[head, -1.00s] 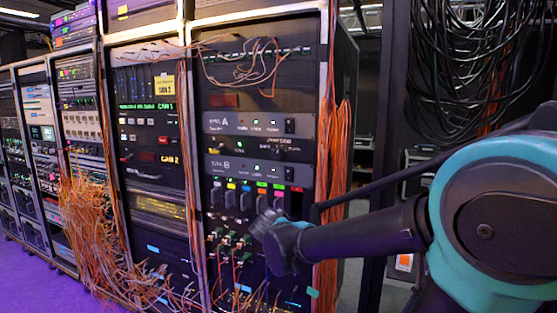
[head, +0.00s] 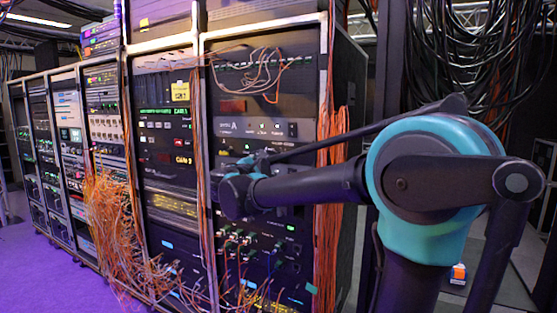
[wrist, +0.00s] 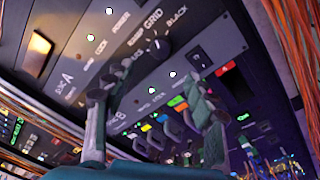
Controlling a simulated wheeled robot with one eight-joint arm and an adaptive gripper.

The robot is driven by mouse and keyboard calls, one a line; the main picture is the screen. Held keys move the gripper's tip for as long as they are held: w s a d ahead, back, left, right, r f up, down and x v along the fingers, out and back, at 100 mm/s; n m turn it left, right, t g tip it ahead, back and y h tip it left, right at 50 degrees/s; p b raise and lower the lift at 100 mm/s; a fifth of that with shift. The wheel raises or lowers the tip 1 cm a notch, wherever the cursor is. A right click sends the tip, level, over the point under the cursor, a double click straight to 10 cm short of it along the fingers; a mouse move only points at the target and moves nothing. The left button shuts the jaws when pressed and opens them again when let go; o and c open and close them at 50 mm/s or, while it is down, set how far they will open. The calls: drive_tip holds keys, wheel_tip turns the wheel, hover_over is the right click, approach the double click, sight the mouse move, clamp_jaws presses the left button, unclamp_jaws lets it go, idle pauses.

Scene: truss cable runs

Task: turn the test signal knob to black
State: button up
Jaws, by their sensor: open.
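The test signal knob (wrist: 161,46) is a dark round knob on a grey-black panel in the wrist view. White lettering lies around it, with GRID above it and BLACK to its upper right. Its pointer is too small to read surely. My gripper (wrist: 148,92) is open and empty, its two fingers apart, with the knob beyond and between the fingertips and not touched. In the head view my gripper (head: 232,172) is in front of the right-hand rack, and my arm hides the panel there, so the knob cannot be made out.
The SYNC A unit (head: 255,127) is above my gripper. The wrist view also shows a black rocker switch (wrist: 200,57), an amber lit button (wrist: 37,50) and coloured connectors (wrist: 172,122). Orange cables (head: 329,200) hang down the rack's right edge; more cables spill at the left.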

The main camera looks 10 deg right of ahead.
drive_tip(key=x, duration=1.1)
drive_tip(key=shift+d, duration=0.1)
drive_tip(key=c, duration=1.2)
